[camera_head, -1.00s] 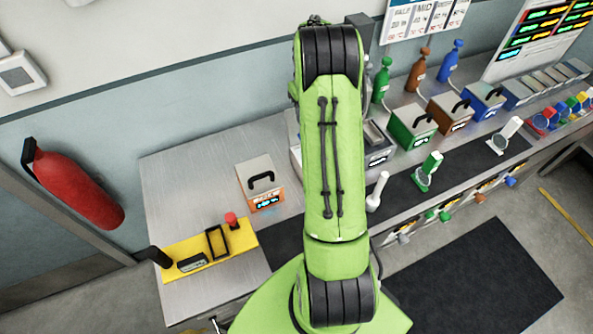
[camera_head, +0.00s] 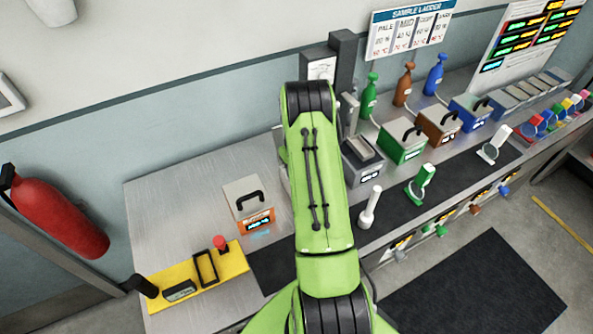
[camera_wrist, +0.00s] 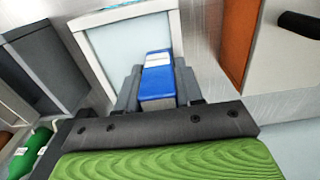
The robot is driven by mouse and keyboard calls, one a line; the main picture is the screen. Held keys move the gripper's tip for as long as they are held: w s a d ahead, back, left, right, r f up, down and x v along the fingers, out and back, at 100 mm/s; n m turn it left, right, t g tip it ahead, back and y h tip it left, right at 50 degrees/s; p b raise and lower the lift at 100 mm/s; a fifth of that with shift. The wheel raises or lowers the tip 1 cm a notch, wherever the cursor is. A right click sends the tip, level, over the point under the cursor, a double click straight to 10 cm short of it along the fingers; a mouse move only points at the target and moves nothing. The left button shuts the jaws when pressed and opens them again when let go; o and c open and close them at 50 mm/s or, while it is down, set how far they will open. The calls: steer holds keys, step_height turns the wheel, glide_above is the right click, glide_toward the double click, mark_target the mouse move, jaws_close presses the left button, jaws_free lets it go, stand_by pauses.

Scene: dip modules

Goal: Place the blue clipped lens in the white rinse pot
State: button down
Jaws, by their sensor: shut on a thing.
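My gripper (camera_wrist: 158,82) is shut on the blue clip (camera_wrist: 157,78) of the clipped lens in the wrist view. The clip has a white band toward its far end; the lens itself is not clear there. Beyond the clip is an open, white-rimmed pot (camera_wrist: 122,14) with a pale blue inside, apparently the white rinse pot. The clip overlaps its opening in the picture; I cannot tell how high above it or how far in it is. In the head view my arm hides the gripper, the lens and most of that pot.
A box with a black handle and orange front (camera_head: 245,203) stands left of my arm. A grey box (camera_head: 362,160) and a green pot (camera_head: 403,142) stand to the right. A white-handled lens (camera_head: 370,207) and green-handled lens (camera_head: 421,185) stand on the dark mat.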

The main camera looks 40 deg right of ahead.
steer(key=shift+f, duration=0.15)
steer(key=c, duration=0.7)
jaws_free()
steer(key=shift+c, duration=0.2)
